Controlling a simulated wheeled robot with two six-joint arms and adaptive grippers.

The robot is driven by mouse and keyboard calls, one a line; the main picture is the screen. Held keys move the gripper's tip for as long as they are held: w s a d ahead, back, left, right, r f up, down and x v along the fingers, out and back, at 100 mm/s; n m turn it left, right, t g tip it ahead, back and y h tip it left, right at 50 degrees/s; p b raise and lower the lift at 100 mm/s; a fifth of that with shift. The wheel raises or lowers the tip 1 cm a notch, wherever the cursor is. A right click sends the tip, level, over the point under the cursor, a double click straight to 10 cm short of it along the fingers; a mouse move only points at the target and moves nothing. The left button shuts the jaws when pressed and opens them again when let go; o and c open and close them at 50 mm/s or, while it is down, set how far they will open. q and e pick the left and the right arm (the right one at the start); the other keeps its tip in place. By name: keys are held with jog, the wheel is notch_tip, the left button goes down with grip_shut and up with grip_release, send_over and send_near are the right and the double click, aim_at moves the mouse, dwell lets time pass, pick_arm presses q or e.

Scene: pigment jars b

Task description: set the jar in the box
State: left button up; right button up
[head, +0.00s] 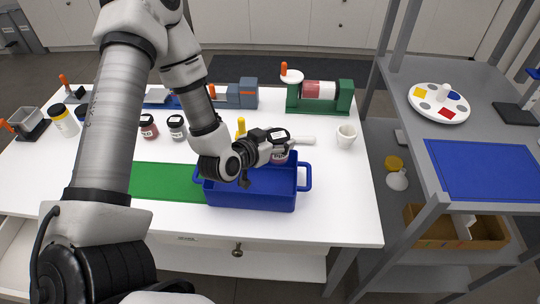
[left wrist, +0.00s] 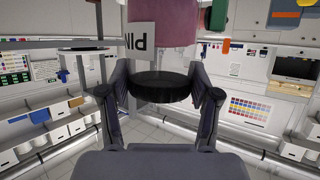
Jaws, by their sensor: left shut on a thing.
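The blue box (head: 252,199) with side handles stands at the front of the white table. My left gripper (head: 277,148) is shut on a jar (head: 280,158) with pink contents and a dark lid, at the back right part of the box. The jar's lower part overlaps the box opening, and I cannot tell how high it is above the floor. In the left wrist view the fingers (left wrist: 158,95) are on both sides of the black lid (left wrist: 160,86), and the pink body (left wrist: 178,25) carries a white label. My right gripper is out of view.
A green mat (head: 165,182) lies left of the box. Jars with red (head: 148,127) and grey (head: 177,128) contents stand behind it. A white mortar (head: 346,136) and a green-based roller device (head: 320,95) are at the back right. The table's right front is clear.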

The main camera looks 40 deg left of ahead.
pick_arm(q)
notch_tip(320, 180, down, 10)
jog(key=shift+s+r, duration=0.25)
jog(key=shift+f+b, duration=0.4)
jog(key=shift+f, duration=0.2)
jog(key=o, duration=1.2)
